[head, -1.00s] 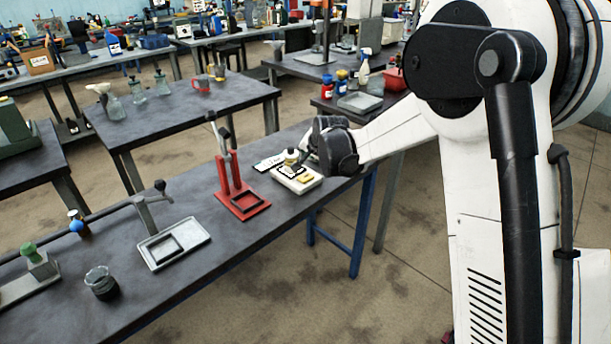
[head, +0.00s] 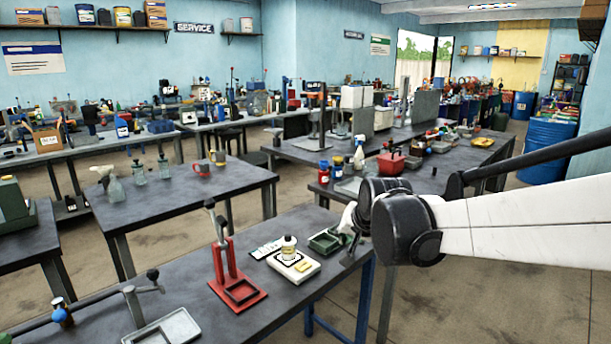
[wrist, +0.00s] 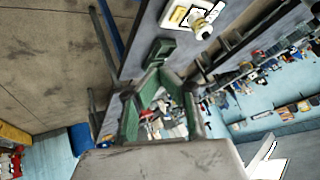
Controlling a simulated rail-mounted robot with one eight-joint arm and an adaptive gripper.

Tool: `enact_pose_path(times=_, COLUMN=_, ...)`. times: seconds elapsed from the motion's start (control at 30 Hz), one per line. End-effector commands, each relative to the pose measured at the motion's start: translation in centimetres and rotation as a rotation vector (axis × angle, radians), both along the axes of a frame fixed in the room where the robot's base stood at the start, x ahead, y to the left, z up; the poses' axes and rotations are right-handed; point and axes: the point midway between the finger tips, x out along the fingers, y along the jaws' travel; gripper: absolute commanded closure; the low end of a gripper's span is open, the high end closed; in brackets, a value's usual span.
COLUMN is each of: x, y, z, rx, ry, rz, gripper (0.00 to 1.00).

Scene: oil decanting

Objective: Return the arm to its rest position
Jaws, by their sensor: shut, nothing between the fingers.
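My gripper (head: 322,241) is at the end of my arm in the middle of the head view, just right of a white plate and above the table's right end. Its green-tinted fingers form a closed loop, with the tips together. In the wrist view, the shut fingertips (wrist: 161,50) point up the picture and hold nothing. The white plate (head: 303,271) carries a small cream jar (head: 289,246) and a yellow piece. The jar (wrist: 203,29) and plate (wrist: 176,15) also show at the top of the wrist view, apart from the fingers.
A red stand (head: 237,285) is left of the plate on the dark table (head: 200,262). A grey tray (head: 170,329) lies at the front. Behind are benches with a spray bottle (head: 359,152) and a red toolbox (head: 391,163). Floor right of the table is clear.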

Motion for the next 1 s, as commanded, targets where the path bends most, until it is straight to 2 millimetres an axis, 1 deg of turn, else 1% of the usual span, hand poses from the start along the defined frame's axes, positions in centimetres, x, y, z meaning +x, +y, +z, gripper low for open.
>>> enact_pose_path(times=0.03, x=-1.7, y=-0.8, z=0.5, rx=-0.014, ry=0.002, rz=0.004, gripper=1.00)
enact_pose_path(times=0.2, x=-6.7, y=-2.9, z=1.6, rx=-0.067, ry=0.009, rz=0.028, gripper=1.00)
enact_pose_path(times=0.43, x=-13.6, y=-5.4, z=2.0, rx=-0.137, ry=0.022, rz=0.061, gripper=1.00)
enact_pose_path(times=0.63, x=-19.4, y=-7.3, z=1.4, rx=-0.196, ry=0.036, rz=0.090, gripper=1.00)
enact_pose_path(times=0.8, x=-24.1, y=-8.6, z=0.1, rx=-0.244, ry=0.049, rz=0.115, gripper=1.00)
enact_pose_path(times=0.9, x=-26.5, y=-9.3, z=-0.8, rx=-0.270, ry=0.057, rz=0.129, gripper=1.00)
enact_pose_path(times=1.0, x=-28.2, y=-9.7, z=-1.6, rx=-0.289, ry=0.063, rz=0.140, gripper=1.00)
